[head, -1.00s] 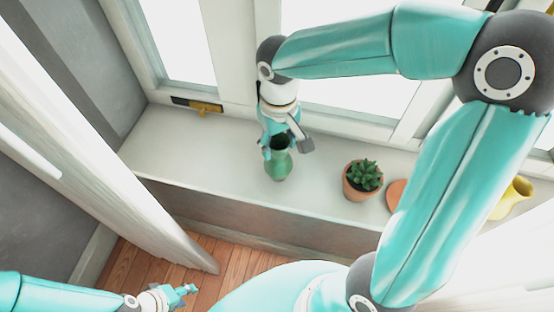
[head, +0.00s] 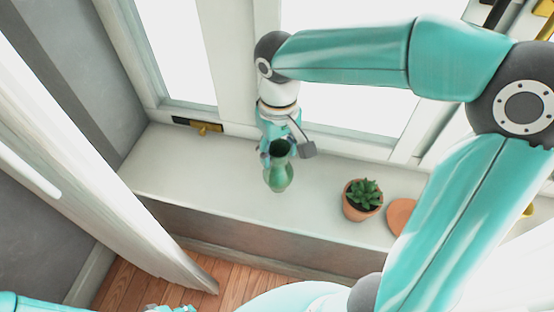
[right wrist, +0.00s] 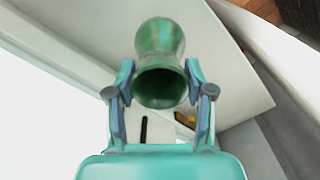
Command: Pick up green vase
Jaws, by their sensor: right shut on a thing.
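The green vase (head: 279,177) is upright or nearly so, with its dark mouth toward the head camera, over the white window sill. I cannot tell whether its base touches the sill. My right gripper (head: 280,148) is shut on the vase near its mouth. In the right wrist view the vase (right wrist: 160,40) sits between the two fingers of the gripper (right wrist: 160,75), one on each side of the rim. My left gripper (head: 170,308) barely shows at the bottom edge, and its fingers are cut off.
A succulent in a terracotta pot (head: 361,200) stands on the sill (head: 200,165) to the right of the vase. A terracotta saucer (head: 399,214) lies beyond it, partly behind my right arm. A brass window latch (head: 203,128) is behind at left. The sill left of the vase is clear.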

